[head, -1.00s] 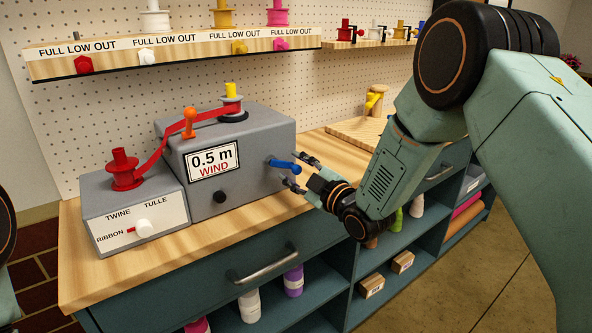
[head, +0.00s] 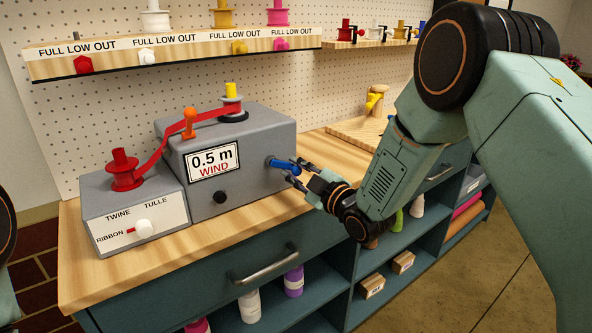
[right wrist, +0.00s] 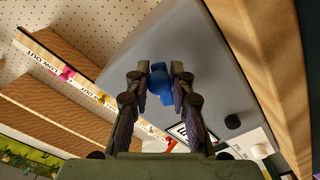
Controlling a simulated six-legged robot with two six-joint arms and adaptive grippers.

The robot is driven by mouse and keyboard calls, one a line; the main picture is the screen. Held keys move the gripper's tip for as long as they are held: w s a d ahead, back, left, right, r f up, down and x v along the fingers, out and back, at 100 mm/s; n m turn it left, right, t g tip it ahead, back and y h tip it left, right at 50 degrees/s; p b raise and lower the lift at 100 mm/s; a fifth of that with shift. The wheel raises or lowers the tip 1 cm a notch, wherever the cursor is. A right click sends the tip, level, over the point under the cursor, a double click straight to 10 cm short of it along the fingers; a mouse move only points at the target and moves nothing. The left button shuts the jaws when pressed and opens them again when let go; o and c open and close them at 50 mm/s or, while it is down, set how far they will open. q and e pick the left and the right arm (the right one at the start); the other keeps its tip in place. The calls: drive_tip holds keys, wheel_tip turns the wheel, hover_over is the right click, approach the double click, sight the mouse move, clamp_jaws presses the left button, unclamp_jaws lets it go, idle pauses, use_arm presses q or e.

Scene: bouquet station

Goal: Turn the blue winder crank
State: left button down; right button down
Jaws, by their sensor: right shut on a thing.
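The blue winder crank (head: 283,165) sticks out of the right part of the front of the grey winder box (head: 262,140). The box's sign reads "0.5 m WIND". My right gripper (head: 298,174) is at the crank and shut on it. In the right wrist view the crank (right wrist: 160,84) sits between the two fingers of my right gripper (right wrist: 156,92). A red ribbon (head: 160,148) runs from a red spool (head: 124,170) past an orange guide (head: 189,122) to the spool on top of the winder. My left gripper is not in view.
A selector box (head: 110,210) with a white knob (head: 144,229) stands left of the winder, its pointer toward "RIBBON". A black knob (head: 220,197) is on the winder's front. A shelf (head: 180,58) hangs above. A drawer handle (head: 265,264) juts out below the wooden worktop (head: 85,270).

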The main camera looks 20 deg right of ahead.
drive_tip(key=shift+r, duration=0.15)
drive_tip(key=m, duration=0.3)
drive_tip(key=f+m, duration=0.1)
drive_tip(key=shift+s+a+f+m, duration=0.1)
drive_tip(key=shift+a+m, duration=0.2)
drive_tip(key=shift+a, duration=0.1)
drive_tip(key=m, duration=0.1)
drive_tip(key=a+m, duration=0.1)
drive_tip(key=m, duration=0.1)
drive_tip(key=m+p, duration=0.1)
drive_tip(key=shift+s+a+f+m, duration=0.25)
drive_tip(key=shift+f+m, duration=0.05)
drive_tip(key=shift+f, duration=0.1)
drive_tip(key=m, duration=0.1)
drive_tip(key=a+m+p, duration=0.1)
drive_tip(key=m, duration=0.2)
drive_tip(key=shift+s+a+f, duration=0.1)
drive_tip(key=shift+s+a, duration=0.2)
drive_tip(key=shift+s+a+m+p, duration=0.1)
drive_tip(key=shift+a+m+p, duration=0.2)
drive_tip(key=shift+m, duration=0.45)
drive_tip(key=shift+s+a+m+p, duration=0.15)
drive_tip(key=shift+m+p, duration=0.2)
drive_tip(key=shift+m, duration=0.45)
drive_tip(key=shift+a+m+p, duration=0.25)
drive_tip(key=shift+m+p, duration=0.1)
drive_tip(key=shift+m, duration=0.4)
